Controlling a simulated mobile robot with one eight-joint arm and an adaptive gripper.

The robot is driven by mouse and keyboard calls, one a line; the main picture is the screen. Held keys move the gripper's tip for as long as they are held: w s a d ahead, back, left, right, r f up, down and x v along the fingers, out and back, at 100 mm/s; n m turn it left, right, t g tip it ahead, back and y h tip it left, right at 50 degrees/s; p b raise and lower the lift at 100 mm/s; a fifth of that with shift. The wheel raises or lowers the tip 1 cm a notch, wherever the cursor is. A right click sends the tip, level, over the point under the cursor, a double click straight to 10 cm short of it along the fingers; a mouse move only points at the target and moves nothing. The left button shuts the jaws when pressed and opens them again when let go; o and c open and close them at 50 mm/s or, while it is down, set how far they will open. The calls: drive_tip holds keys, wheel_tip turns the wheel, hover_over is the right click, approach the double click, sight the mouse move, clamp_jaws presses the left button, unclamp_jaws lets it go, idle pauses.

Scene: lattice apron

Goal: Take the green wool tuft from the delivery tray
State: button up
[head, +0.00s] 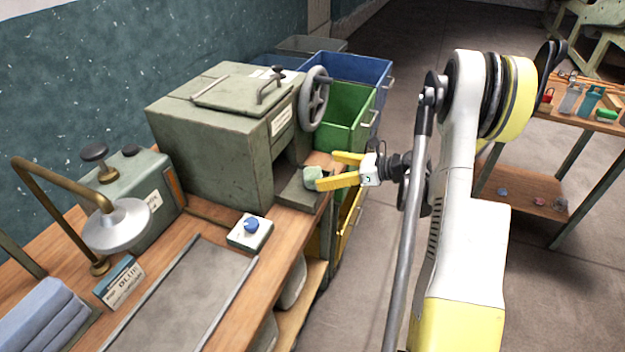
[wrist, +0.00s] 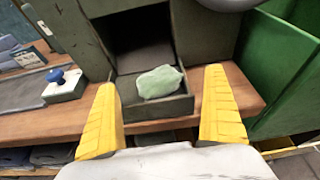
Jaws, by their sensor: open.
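The pale green wool tuft (wrist: 159,81) lies in the shallow grey delivery tray (wrist: 180,106) at the mouth of the green machine. In the head view the tuft (head: 313,177) is at the right end of the tray (head: 297,194), close to my fingertips. My gripper (head: 333,170) is open and comes at the tray from the right. In the wrist view my two yellow fingers (wrist: 162,112) stand wide apart, with the tuft beyond and between them. The fingers do not appear to touch it.
The green machine (head: 215,130) with a handwheel (head: 313,98) stands behind the tray. A green bin (head: 348,117) and a blue bin (head: 358,72) stand beyond. A blue-knobbed box (head: 250,232) sits on the bench, left of the tray in the wrist view.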

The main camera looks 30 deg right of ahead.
sight(314, 172)
drive_tip(key=b+x, duration=0.2)
drive_tip(key=x, duration=0.3)
drive_tip(key=shift+s+a+f, duration=0.15)
drive_tip(key=shift+s+f, duration=0.05)
drive_tip(key=c, duration=1.2)
drive_tip(key=shift+o, duration=0.2)
drive_tip(key=shift+r, duration=0.1)
